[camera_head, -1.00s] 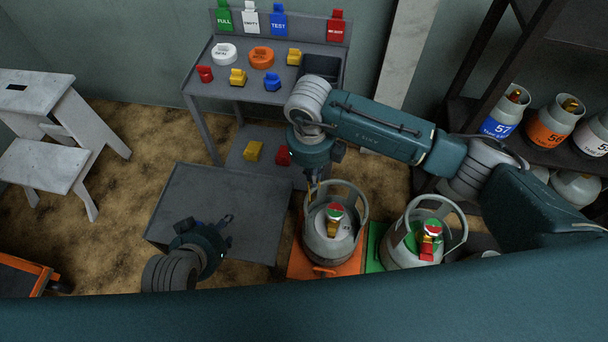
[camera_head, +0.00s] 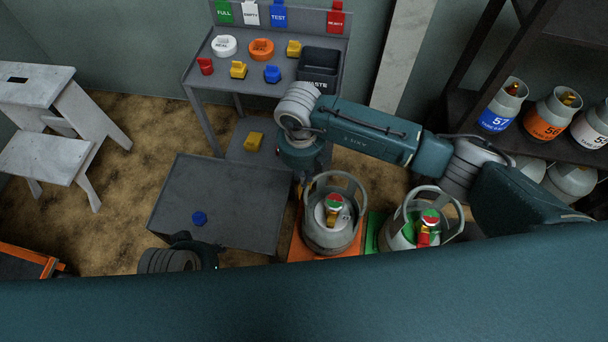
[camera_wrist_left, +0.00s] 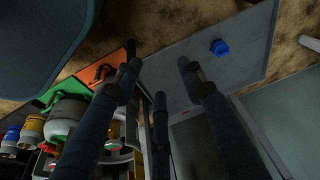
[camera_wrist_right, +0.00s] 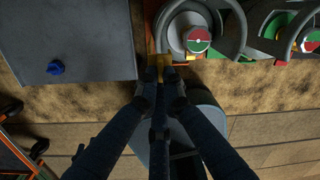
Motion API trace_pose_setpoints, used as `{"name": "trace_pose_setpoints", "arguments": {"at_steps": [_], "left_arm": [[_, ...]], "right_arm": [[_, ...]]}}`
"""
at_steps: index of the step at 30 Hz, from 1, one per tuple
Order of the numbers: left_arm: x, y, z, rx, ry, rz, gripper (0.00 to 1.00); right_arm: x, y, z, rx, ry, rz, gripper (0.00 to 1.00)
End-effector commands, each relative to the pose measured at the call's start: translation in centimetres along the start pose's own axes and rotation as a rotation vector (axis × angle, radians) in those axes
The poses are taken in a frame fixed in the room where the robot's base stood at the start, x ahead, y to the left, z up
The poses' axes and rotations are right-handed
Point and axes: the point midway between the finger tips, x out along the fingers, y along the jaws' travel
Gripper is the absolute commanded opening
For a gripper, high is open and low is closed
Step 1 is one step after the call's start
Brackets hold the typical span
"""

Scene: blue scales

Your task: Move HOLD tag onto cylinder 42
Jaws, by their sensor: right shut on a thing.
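Two grey gas cylinders stand on scales: the left cylinder (camera_head: 329,232) on an orange scale (camera_head: 298,243), the right cylinder (camera_head: 402,238) on a green scale (camera_head: 372,238). I can read neither number; both have red-green discs on top. My right gripper (camera_wrist_right: 162,84) is shut on a small yellow-orange piece (camera_wrist_right: 172,74), beside the left cylinder; no lettering shows, so I cannot confirm it is the HOLD tag. My left gripper (camera_wrist_left: 158,68) is open and empty; in the head view its fingers are hidden. A blue piece (camera_head: 200,218) lies on the low grey table (camera_head: 225,185).
A back bench (camera_head: 205,80) holds rings, small coloured pieces and a black waste bin (camera_head: 320,66); hanging tags (camera_head: 279,14) line its backboard. A rack at right holds cylinders, including 57 (camera_head: 501,108). A white step stool (camera_head: 45,110) stands left. Most of the low table is clear.

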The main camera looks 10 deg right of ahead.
Motion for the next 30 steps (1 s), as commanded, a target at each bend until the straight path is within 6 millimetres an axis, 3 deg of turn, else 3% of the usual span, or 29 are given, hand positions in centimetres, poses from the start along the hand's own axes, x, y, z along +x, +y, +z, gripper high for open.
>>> {"name": "trace_pose_setpoints", "arguments": {"at_steps": [4, 20, 30], "left_arm": [[-1.4, -0.1, -0.3, -0.001, 0.010, -0.002, 0.40], [-6.6, -0.3, -0.5, -0.004, 0.037, -0.006, 0.40], [-5.3, -0.2, 0.0, -0.004, 0.036, -0.006, 0.40]], "right_arm": [[0.1, -0.2, 0.0, -0.116, -0.014, 0.014, 0.00], [2.4, 0.0, -0.1, -0.113, -0.011, 0.015, 0.00], [4.4, 0.1, -0.1, -0.114, -0.012, 0.015, 0.00]]}}
